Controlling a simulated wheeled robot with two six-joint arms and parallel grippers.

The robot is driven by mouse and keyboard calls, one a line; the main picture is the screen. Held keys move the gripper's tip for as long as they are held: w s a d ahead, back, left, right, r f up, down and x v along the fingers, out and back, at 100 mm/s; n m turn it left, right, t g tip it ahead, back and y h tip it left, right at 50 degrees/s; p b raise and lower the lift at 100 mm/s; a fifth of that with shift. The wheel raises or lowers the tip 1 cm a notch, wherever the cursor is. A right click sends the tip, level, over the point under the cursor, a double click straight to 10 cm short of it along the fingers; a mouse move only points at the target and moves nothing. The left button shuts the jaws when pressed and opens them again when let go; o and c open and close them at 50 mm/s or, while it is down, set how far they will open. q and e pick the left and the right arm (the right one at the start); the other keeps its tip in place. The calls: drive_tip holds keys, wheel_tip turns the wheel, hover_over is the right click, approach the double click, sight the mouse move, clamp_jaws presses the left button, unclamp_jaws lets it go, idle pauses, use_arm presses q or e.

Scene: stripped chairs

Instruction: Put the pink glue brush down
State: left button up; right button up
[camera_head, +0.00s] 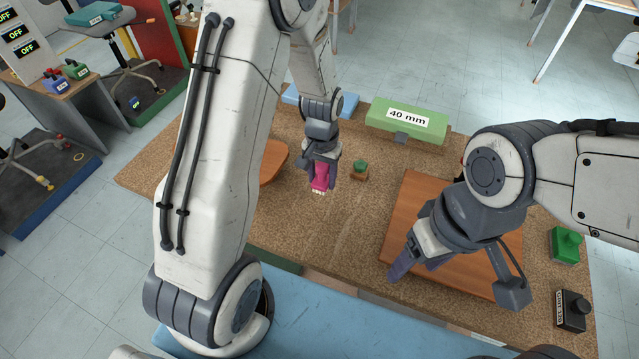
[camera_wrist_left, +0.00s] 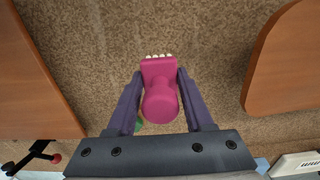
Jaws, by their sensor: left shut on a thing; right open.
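The pink glue brush (camera_head: 320,178) is between the fingers of my left gripper (camera_head: 321,180), which is shut on it over the brown speckled table top (camera_head: 335,230). In the left wrist view, the pink glue brush (camera_wrist_left: 160,98) has its rounded end toward the camera and its pale bristles at the far end. The fingers of my left gripper (camera_wrist_left: 160,100) press on both its sides. I cannot tell whether the bristles touch the table. My right gripper (camera_head: 408,268) is open and empty over the orange-brown board at the right.
An orange-brown board (camera_head: 400,205) lies at the right and another board (camera_head: 273,160) at the left. A small brown block with a green top (camera_head: 360,168) stands just right of the brush. A green "40 mm" block (camera_head: 410,120) sits at the back.

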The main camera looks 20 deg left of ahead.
sight(320, 186)
use_arm(q)
drive_tip(key=shift+w+a+f, duration=0.4)
drive_tip(key=shift+f, duration=1.95)
drive_tip(key=shift+f, duration=0.2)
drive_tip(key=o, duration=1.2)
drive_tip(key=shift+r, duration=0.1)
